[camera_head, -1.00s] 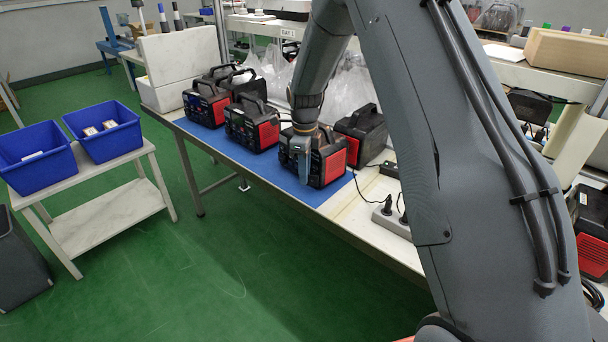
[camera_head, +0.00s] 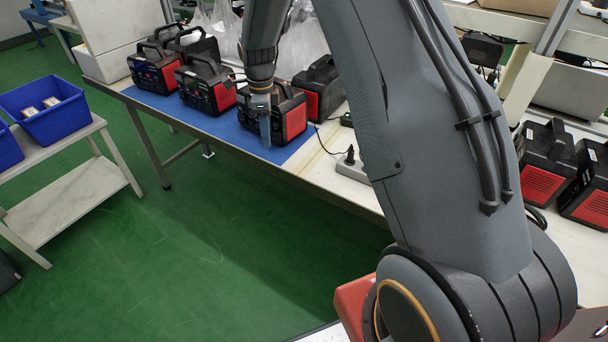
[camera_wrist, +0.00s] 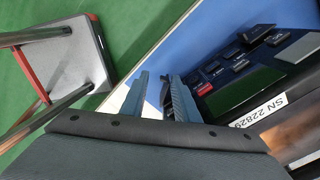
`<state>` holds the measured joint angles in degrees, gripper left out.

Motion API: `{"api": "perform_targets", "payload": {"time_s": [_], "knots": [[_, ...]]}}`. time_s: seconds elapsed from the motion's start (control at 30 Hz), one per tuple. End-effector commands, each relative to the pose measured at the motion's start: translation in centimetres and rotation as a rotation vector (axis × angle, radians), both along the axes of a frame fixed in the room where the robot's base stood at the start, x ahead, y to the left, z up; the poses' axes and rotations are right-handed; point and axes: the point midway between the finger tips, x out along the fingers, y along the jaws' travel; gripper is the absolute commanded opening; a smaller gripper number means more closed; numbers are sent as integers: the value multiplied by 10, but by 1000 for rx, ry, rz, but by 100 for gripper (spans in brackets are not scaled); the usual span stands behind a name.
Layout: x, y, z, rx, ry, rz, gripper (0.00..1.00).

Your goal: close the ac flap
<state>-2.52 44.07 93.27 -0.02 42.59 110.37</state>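The nearest power station on the blue mat (camera_head: 219,124), a black and red box (camera_head: 295,118), stands at the mat's right end. My gripper (camera_head: 265,139) points down in front of its front face. In the wrist view, the station's front panel (camera_wrist: 240,92) shows at right, with a dark display, several buttons and a label reading "SN 22829". My gripper's two ridged fingers (camera_wrist: 159,78) are apart, close beside the panel. A small dark piece shows between them; I cannot tell whether it is the AC flap. I cannot make out the flap's position.
Several other power stations stand on the bench, including one to the left (camera_head: 205,88) and one behind (camera_head: 318,90). A power strip (camera_head: 352,166) lies to the right. A blue bin (camera_head: 44,108) stands on a side table. The green floor (camera_head: 230,240) in front is clear.

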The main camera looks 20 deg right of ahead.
Motion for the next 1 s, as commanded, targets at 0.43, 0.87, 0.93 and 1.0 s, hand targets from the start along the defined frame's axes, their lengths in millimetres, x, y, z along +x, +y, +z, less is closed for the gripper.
{"api": "perform_targets", "payload": {"time_s": [0.43,0.87,0.93,1.0], "knots": [[-22,-3,0,0,1,493,28],[-38,-15,0,-1,1,952,28],[-40,-18,0,-1,1,1025,28],[-42,-20,0,-1,1,1099,28]]}}
